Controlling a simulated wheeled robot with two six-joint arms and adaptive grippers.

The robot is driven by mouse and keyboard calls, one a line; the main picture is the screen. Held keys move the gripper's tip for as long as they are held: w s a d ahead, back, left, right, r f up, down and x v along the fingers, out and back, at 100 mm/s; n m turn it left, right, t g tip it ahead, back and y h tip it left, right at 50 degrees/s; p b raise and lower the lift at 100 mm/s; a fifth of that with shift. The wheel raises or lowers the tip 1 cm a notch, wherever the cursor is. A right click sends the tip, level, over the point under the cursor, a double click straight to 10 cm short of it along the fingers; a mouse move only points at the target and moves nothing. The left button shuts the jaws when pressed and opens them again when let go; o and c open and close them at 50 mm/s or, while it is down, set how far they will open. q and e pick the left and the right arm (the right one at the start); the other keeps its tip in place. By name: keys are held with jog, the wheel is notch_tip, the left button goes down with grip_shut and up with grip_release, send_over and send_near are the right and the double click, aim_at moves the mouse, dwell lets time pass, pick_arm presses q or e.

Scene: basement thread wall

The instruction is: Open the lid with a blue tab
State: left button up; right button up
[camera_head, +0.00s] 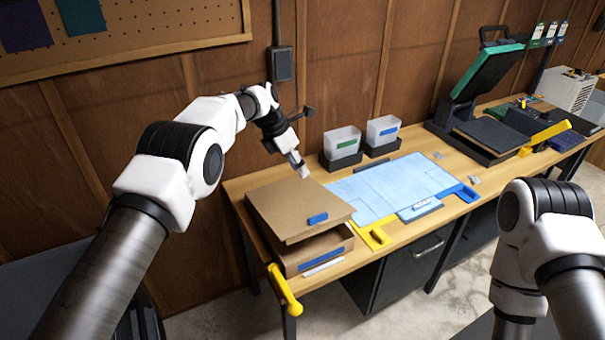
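A brown cardboard box (326,247) stands at the left end of the wooden workbench. Its brown lid (290,205) carries a blue tab (317,218) near the front edge. The lid's front edge is raised above the box front, with a dark gap between them. My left gripper (302,170) points down over the back of the lid, behind the blue tab. It is too small to tell whether it is open or shut, or whether it touches the lid. Only links of my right arm show at the lower right; its gripper is out of view.
A light blue mat (385,190) lies right of the box, with a yellow piece (376,237) at its near corner. Two bins (342,143) (383,131) stand behind it. A yellow handle (285,290) sticks out at the front left. A heat press (486,80) stands farther right.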

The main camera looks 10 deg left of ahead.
pick_arm(q)
jog(key=v, duration=0.8)
jog(key=shift+s+r, duration=0.2)
jog(key=shift+r, duration=0.05)
jog(key=shift+a, duration=0.1)
